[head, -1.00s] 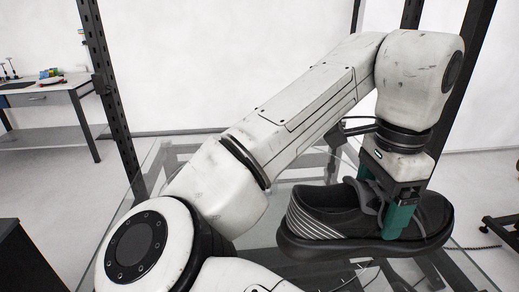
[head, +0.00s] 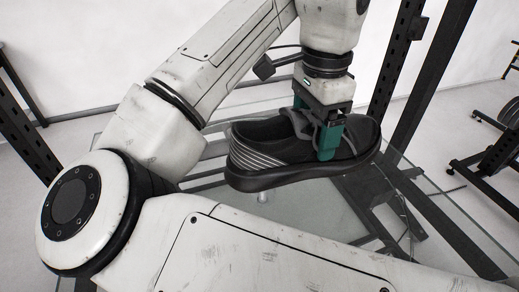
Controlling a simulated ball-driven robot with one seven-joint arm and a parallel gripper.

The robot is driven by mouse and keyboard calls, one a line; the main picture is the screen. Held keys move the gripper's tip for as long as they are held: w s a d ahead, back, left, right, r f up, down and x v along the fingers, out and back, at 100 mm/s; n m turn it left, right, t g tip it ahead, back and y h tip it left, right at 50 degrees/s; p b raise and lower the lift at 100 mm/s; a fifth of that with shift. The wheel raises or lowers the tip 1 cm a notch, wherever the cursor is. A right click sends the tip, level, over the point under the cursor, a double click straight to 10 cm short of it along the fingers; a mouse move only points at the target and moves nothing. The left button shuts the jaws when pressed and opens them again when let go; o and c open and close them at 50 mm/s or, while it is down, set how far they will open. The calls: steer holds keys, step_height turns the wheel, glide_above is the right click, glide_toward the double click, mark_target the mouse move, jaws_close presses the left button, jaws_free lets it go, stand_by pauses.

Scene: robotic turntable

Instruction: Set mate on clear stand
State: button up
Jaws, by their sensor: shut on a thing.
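A black shoe (head: 262,150) with pale stripes at its heel hangs level in my gripper (head: 318,138). The teal fingers are shut on the shoe's upper near the laces, one finger on the near side. The toe points right and the heel left. A small clear upright piece (head: 262,196) shows just under the sole; it may be part of the clear stand. Most of it is hidden by the shoe, and I cannot tell whether they touch. No other shoe is in view.
A glass surface (head: 310,209) lies under the shoe, with dark frame bars below it. A dark upright post (head: 432,75) stands behind at the right. Dark equipment (head: 492,160) stands on the floor at far right. My own arm covers the left and front.

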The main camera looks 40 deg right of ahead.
steer(key=shift+w+d+f+p, duration=0.3)
steer(key=shift+w+f, duration=1.75)
steer(key=shift+w+d+f+p, duration=0.25)
steer(key=shift+w+d+f, duration=0.1)
steer(key=shift+w+f, duration=1.75)
steer(key=shift+w+d+f+p, duration=0.3)
steer(key=shift+w+f, duration=1.75)
steer(key=o, duration=1.2)
step_height(320, 180, up, 12)
steer(key=b, duration=0.1)
